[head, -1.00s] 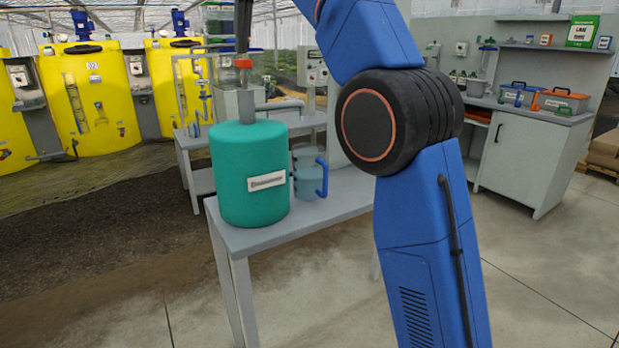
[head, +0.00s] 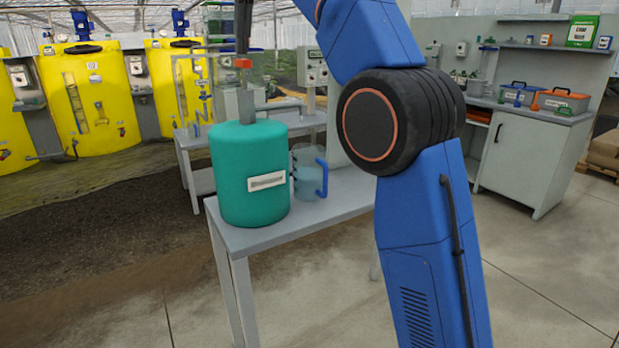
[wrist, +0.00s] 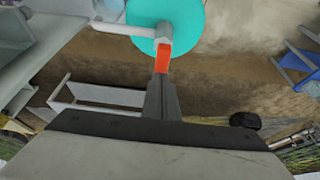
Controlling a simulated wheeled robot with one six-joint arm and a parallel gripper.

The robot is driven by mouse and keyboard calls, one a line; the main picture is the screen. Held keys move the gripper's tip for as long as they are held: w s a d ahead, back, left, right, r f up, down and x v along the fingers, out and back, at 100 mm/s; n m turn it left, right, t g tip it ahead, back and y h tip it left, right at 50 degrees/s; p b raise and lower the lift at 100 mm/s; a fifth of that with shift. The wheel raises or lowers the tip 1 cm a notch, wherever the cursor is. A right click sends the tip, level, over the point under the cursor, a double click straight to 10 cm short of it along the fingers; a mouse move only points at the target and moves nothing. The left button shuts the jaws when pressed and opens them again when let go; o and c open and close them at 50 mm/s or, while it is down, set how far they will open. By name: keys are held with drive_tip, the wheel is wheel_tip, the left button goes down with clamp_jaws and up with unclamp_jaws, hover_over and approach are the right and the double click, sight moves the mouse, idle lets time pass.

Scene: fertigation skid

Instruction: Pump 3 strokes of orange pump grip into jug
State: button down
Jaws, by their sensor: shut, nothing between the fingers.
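A teal drum (head: 250,190) stands on the small grey bench, with a white label on its front. A grey pump rises from its top, capped by the orange pump grip (head: 243,63), which also shows in the wrist view (wrist: 162,60). The pump's grey spout (head: 280,104) points right, above the clear jug (head: 304,165) with a blue handle. The jug's lower part looks bluish. My gripper (head: 243,47) is shut and empty, pointing down right above the grip; its fingers show in the wrist view (wrist: 162,80). I cannot tell whether they touch the grip.
My blue arm fills the centre right of the head view. The grey bench (head: 335,205) has bare room right of the jug. Yellow tanks (head: 88,100) stand at the back left. A grey cabinet (head: 520,160) with toolboxes stands at the right. Open floor lies in front.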

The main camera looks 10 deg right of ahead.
sight(243, 61)
drive_tip(key=shift+f, duration=0.35)
drive_tip(key=shift+f, duration=2)
drive_tip(key=shift+r, duration=2.4)
